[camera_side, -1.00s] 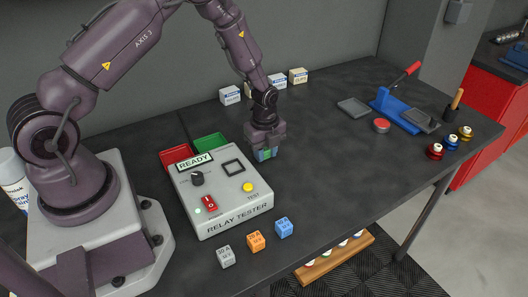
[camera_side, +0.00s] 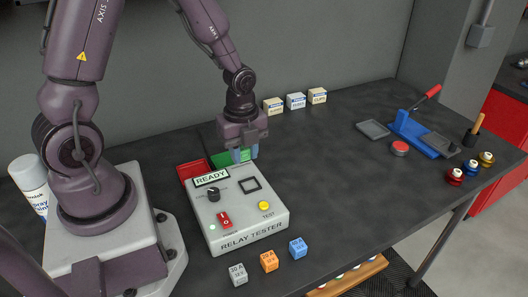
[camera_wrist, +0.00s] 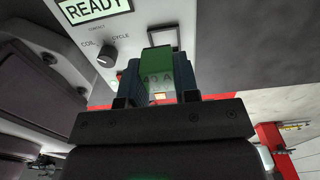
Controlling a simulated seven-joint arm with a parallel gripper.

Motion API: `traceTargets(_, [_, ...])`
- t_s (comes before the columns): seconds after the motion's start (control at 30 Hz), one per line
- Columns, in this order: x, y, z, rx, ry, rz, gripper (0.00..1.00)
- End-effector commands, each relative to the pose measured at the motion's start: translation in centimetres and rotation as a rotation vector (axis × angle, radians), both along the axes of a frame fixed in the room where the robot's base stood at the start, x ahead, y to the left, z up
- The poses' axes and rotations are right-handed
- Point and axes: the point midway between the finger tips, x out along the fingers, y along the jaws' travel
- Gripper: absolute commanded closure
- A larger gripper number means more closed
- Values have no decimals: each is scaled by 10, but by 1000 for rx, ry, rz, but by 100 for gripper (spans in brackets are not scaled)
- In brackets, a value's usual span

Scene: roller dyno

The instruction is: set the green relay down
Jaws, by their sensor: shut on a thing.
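My gripper (camera_side: 244,155) is shut on the green relay (camera_wrist: 155,68), pointing down at the back edge of the relay tester. The relay shows green between the blue-grey fingers in the wrist view, with "40 A" lettering; in the side view the fingers mostly hide it. The relay tester (camera_side: 268,219) is a pale box with a READY display, a knob, a red switch and a yellow TEST button. Its black-framed square socket (camera_side: 250,184) looks empty. A green bin (camera_side: 219,161) stands behind the tester, close to the fingers; a red bin (camera_side: 190,169) is left of it.
Grey (camera_side: 237,274), orange (camera_side: 269,260) and blue (camera_side: 298,247) relays stand in front of the tester. Small boxes (camera_side: 295,101) line the back. The table's middle is clear.

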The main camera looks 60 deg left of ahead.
Motion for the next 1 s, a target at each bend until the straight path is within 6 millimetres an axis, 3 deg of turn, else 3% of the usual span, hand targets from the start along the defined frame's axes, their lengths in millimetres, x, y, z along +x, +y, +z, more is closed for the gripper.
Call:
traceTargets(0.17, [-19,-2,9,0,-2,9,97])
traceTargets(0.27, [-28,10,7,0,2,57,97])
traceTargets(0.5, [-63,77,-13,-2,4,241,97])
traceTargets(0.7, [-94,122,-31,-2,2,195,97])
traceTargets(1.0, [-92,130,-44,-4,3,1,97])
